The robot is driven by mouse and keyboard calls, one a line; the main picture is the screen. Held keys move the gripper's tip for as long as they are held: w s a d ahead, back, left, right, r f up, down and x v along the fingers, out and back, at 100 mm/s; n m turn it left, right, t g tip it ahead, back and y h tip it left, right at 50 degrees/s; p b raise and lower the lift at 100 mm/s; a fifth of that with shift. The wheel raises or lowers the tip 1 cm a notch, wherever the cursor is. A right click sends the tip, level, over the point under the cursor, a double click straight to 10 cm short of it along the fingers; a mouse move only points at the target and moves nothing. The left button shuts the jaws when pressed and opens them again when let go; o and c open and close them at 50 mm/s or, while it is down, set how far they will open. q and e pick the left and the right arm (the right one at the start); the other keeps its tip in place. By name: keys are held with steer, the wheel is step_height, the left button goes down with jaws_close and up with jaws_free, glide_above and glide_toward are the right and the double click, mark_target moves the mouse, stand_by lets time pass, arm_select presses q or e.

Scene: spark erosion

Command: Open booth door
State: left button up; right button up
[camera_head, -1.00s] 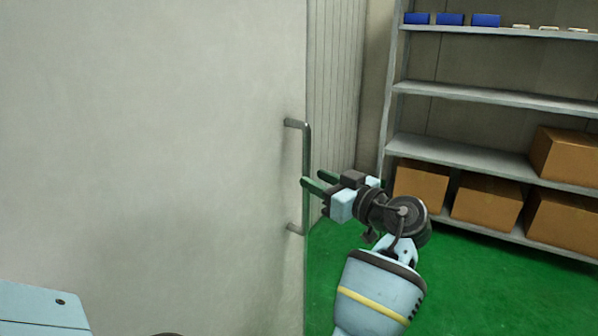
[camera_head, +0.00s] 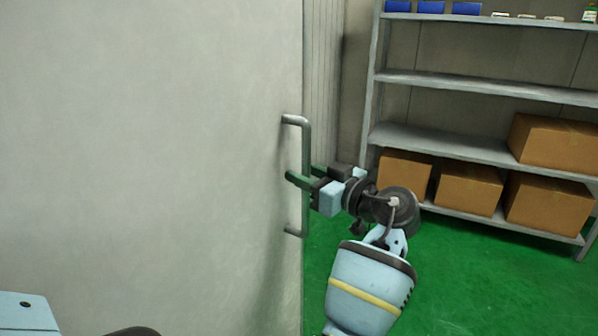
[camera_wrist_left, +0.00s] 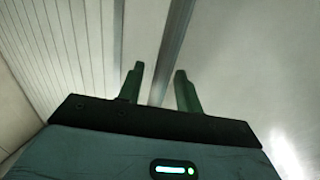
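The booth door (camera_head: 150,150) is a large pale grey panel filling the left of the head view. Its grey vertical bar handle (camera_head: 306,145) stands near the door's right edge. My left gripper (camera_head: 305,174) is at the middle of the handle, its green fingers apart. One finger shows in front of the bar and the other behind it. In the left wrist view, the bar (camera_wrist_left: 174,50) runs between the two fingers of the left gripper (camera_wrist_left: 160,78), with a gap visible on each side. My right gripper is not in view.
A grey shelf rack (camera_head: 440,82) stands at the right, with cardboard boxes (camera_head: 470,190) low down and blue boxes (camera_head: 431,7) on top. A ribbed wall (camera_head: 322,70) lies past the door edge. Green floor (camera_head: 480,265) is clear in front of the rack.

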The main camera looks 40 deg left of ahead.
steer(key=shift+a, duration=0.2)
arm_select(q)
jaws_close()
stand_by(0.3)
steer(key=shift+a, duration=0.1)
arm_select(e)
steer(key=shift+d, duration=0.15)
